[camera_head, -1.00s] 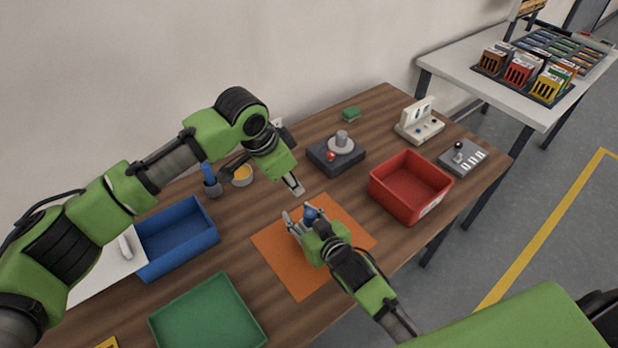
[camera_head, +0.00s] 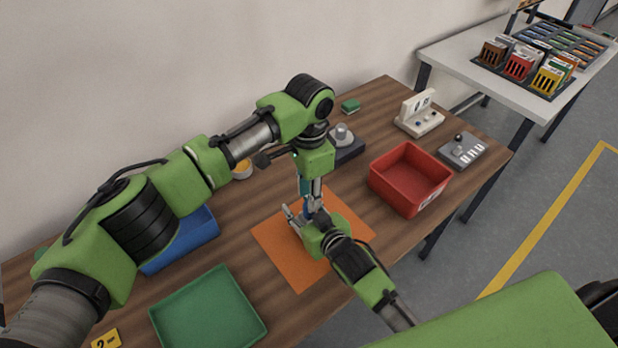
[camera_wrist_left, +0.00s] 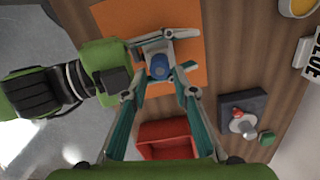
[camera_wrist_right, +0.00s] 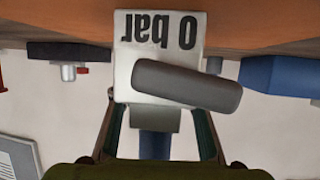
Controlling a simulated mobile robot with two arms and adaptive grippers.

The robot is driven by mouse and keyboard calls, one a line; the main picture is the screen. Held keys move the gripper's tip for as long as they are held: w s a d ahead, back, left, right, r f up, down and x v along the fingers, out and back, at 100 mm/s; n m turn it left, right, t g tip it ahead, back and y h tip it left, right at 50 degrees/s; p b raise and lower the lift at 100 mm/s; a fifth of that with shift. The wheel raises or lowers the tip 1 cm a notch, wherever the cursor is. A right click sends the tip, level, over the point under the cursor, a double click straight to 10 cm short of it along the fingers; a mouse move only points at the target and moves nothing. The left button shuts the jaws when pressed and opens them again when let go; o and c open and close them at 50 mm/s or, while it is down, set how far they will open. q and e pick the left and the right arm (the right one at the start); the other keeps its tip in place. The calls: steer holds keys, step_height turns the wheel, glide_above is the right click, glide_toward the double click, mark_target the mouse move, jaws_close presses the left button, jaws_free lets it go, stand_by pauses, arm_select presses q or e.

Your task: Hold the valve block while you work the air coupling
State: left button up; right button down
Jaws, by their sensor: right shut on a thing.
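The pale valve block (camera_wrist_right: 128,62) stands over the orange mat (camera_head: 275,255). It carries an upside-down "0 bar" label and a grey lever (camera_wrist_right: 188,86) in the right wrist view. My right gripper (camera_head: 303,217) is shut on the block, one finger on each side. The blue air coupling (camera_wrist_left: 160,68) sits on the block; in the head view it is largely hidden by the grippers. My left gripper (camera_wrist_left: 164,90) points down right above it, its fingers apart on either side of the coupling, with no visible contact.
A red bin (camera_head: 438,183) is to the right, a green tray (camera_head: 210,340) at front left, and a blue bin (camera_head: 185,255) behind my left arm. A dark base with a grey knob (camera_head: 343,135) stands behind. A switch box (camera_head: 462,152) is at far right.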

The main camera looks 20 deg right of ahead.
arm_select(q)
steer(key=shift+f, duration=2.25)
jaws_close()
steer(key=c, duration=0.6)
jaws_free()
jaws_close()
steer(key=shift+r, duration=0.2)
steer(key=shift+r, duration=1.35)
steer(key=shift+r, duration=0.1)
